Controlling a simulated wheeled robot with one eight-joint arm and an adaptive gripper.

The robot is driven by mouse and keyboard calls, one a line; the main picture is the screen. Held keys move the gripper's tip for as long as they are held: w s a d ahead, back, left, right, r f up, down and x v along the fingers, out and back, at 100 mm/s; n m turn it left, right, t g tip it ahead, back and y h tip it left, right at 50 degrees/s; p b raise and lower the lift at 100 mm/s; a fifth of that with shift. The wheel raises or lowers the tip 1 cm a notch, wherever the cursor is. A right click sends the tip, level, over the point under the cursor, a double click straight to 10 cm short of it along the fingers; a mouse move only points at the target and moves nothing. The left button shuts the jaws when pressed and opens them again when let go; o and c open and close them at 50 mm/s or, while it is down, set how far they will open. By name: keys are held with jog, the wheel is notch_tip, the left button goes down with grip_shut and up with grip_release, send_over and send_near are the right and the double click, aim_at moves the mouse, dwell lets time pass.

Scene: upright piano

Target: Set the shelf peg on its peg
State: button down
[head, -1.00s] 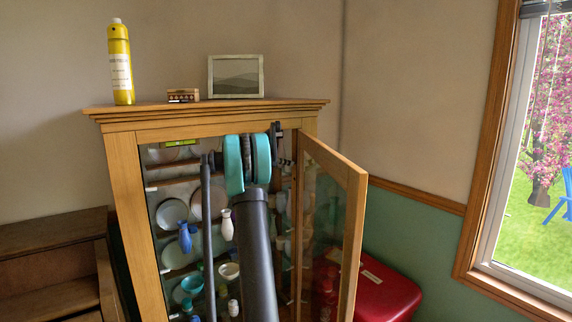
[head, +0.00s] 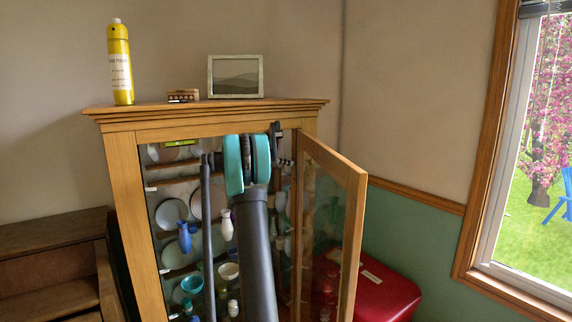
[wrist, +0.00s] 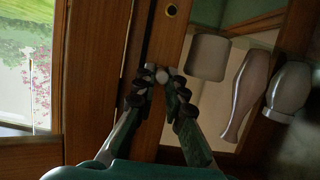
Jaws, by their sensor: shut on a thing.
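In the wrist view my gripper (wrist: 158,88) is shut on a small pale shelf peg (wrist: 162,75), held between the dark fingertips. The peg is right in front of a brown wooden upright of the cabinet. I cannot tell whether it touches the wood. A dark round spot with a pale rim (wrist: 172,10), like a hole, shows higher in the picture on the same wood. In the head view my arm reaches into the open wooden cabinet (head: 125,190), and the peg and fingertips cannot be made out there.
Pale vases (wrist: 243,95) and a pale cup (wrist: 208,57) stand close to the right of my fingers in the wrist view. The glass door (head: 335,220) stands open on the right. Plates, a blue vase (head: 184,237) and bowls fill the shelves. A yellow bottle (head: 120,65) stands on top.

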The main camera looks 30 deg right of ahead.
jog(key=shift+d, duration=0.45)
dwell(0.4)
jog(key=c, duration=1.5)
grip_release()
jog(key=v, duration=1.2)
